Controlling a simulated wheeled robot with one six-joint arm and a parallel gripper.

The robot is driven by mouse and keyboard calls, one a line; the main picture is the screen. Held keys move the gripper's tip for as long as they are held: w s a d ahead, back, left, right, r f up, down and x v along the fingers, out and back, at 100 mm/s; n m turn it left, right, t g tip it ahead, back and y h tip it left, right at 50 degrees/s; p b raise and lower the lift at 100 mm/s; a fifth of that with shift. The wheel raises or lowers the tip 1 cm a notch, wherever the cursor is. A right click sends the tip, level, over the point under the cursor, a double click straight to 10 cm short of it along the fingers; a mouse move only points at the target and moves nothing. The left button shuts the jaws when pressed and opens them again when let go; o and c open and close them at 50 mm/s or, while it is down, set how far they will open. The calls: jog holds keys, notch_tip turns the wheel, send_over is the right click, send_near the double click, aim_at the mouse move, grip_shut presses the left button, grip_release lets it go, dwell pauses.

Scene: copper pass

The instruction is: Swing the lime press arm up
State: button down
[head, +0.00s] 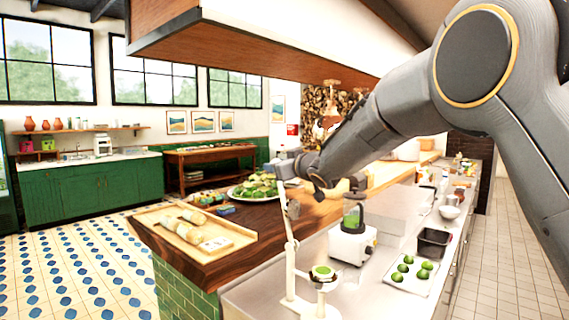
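The lime press (291,262) is a cream-white stand on the steel counter, at the lower middle of the head view. A green lime half (322,271) sits in its round cup. Its long thin arm stands nearly upright, tilted slightly left at the top, with a darker piece near the upper end. My gripper (283,170) is at the top end of this arm, reaching in from the right. It overlaps the arm's tip in the picture. Its fingers are small and partly merged with the tip, so I cannot tell whether they grip it.
A blender (352,240) stands just right of the press. A white tray (394,284) with several limes and a dark bin (433,243) are farther right. A wooden board (164,217) and a plate of greens (233,195) are on the wooden counter to the left.

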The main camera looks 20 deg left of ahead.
jog(key=shift+w+d+r, duration=0.15)
jog(key=shift+w+r, duration=0.15)
jog(key=shift+r, duration=0.15)
jog(key=c, duration=1.5)
grip_release()
jog(key=shift+o, duration=1)
jog(key=shift+w+d+f, duration=0.1)
jog(key=shift+w+d, duration=0.05)
jog(key=shift+s+a+f, duration=0.2)
jog(key=shift+s+a, duration=0.05)
jog(key=shift+s, duration=0.05)
jog(key=b+v, duration=0.3)
jog(key=v, duration=0.4)
jog(key=shift+s+d, duration=0.2)
jog(key=shift+d, duration=0.15)
